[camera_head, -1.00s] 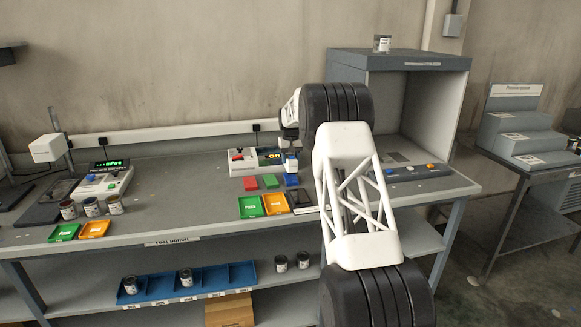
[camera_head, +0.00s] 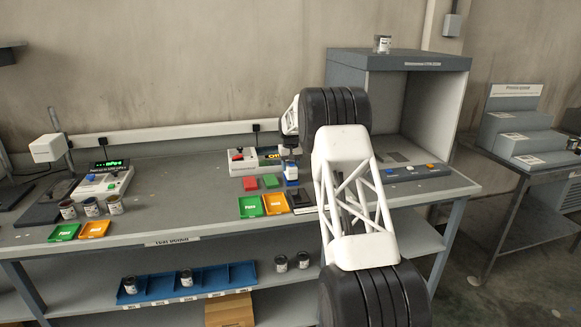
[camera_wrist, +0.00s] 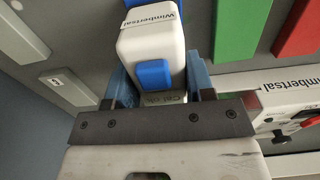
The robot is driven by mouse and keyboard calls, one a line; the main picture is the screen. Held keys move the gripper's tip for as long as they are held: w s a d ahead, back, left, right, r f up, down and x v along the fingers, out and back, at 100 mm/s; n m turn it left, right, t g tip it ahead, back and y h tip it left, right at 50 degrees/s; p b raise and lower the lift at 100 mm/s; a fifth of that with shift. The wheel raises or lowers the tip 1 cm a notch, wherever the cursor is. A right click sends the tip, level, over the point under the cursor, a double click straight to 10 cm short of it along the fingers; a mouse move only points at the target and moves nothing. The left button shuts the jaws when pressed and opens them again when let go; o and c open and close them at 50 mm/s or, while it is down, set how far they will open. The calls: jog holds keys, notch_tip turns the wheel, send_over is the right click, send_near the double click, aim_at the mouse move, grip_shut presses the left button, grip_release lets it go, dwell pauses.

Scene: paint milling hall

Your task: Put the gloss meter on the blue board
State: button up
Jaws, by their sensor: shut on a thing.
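The gloss meter (camera_wrist: 150,45) is a white block with a blue button and a printed label. My gripper (camera_wrist: 158,68) is shut on it, one finger on each side. In the head view the meter (camera_head: 290,168) is upright over the blue board (camera_head: 291,183), very low. I cannot tell whether it touches. The meter covers most of the board; a blue edge shows at its far end in the wrist view (camera_wrist: 132,3). My arm hides most of the gripper in the head view.
A green board (camera_head: 270,182) and a red board (camera_head: 250,184) lie left of the blue one. A white instrument (camera_head: 243,167) stands behind. Green (camera_head: 250,207) and orange (camera_head: 275,204) trays and a dark panel (camera_head: 303,201) lie in front. The bench's middle is clear.

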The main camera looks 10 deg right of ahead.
jog(key=shift+f, duration=0.1)
jog(key=o, duration=1.2)
notch_tip(320, 180, up, 12)
dwell(0.5)
dwell(0.3)
